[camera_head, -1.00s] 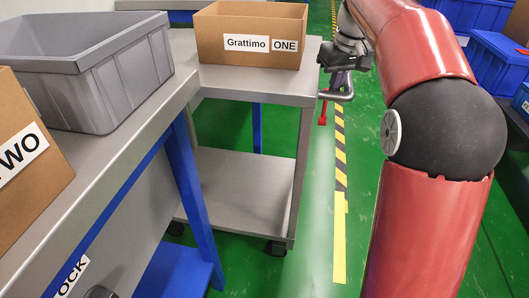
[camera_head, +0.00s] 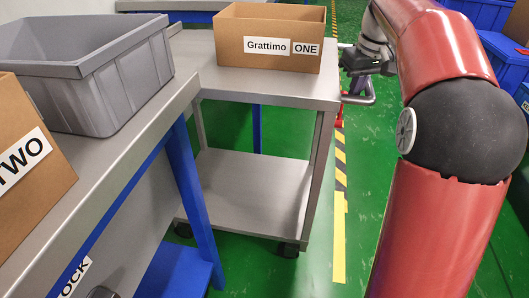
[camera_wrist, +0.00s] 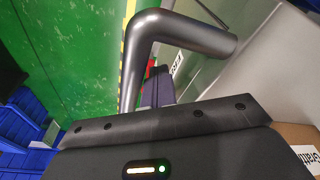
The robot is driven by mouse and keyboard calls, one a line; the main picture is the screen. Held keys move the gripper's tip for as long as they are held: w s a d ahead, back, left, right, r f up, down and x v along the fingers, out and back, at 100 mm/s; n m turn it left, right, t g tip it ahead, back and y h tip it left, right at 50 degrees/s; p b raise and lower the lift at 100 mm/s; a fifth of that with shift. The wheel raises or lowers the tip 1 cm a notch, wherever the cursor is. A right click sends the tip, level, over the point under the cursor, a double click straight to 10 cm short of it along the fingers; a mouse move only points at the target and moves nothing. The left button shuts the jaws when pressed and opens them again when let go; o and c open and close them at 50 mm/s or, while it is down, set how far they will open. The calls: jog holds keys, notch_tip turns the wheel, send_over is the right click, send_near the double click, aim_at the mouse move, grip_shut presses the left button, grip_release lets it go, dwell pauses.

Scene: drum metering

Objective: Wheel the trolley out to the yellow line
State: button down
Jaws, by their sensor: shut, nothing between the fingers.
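The trolley (camera_head: 240,195) is a grey two-shelf cart on casters, standing right of the workbench. Its bent grey tube handle (camera_head: 368,99) sticks out on the right side and shows large in the wrist view (camera_wrist: 180,32). My gripper (camera_wrist: 160,88) is shut with nothing between its fingers, close at the handle. Its fingertips are partly hidden behind the tube, and I cannot tell whether they touch it. The yellow line (camera_head: 339,240) runs along the green floor just right of the trolley, with its near part plain and its farther part striped. The front right caster (camera_head: 289,249) is left of it.
A cardboard box marked Grattimo ONE (camera_head: 268,40) rides on the trolley's top. The workbench (camera_head: 130,150) with blue legs holds a grey bin (camera_head: 95,85) and a box marked TWO (camera_head: 30,190). Blue bins (camera_head: 505,60) stand at right.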

jog(key=shift+d, duration=0.15)
jog(key=shift+s+d+p, duration=0.2)
jog(key=shift+d+p, duration=0.05)
jog(key=shift+d, duration=0.95)
jog(key=shift+s+d+p, duration=0.2)
jog(key=shift+d+p, duration=0.05)
jog(key=shift+d, duration=0.9)
jog(key=shift+s+d+p, duration=0.25)
jog(key=shift+d+p, duration=0.1)
jog(key=shift+d, duration=0.9)
jog(key=shift+s+d+p, duration=0.2)
jog(key=shift+d+p, duration=0.1)
jog(key=shift+d, duration=0.95)
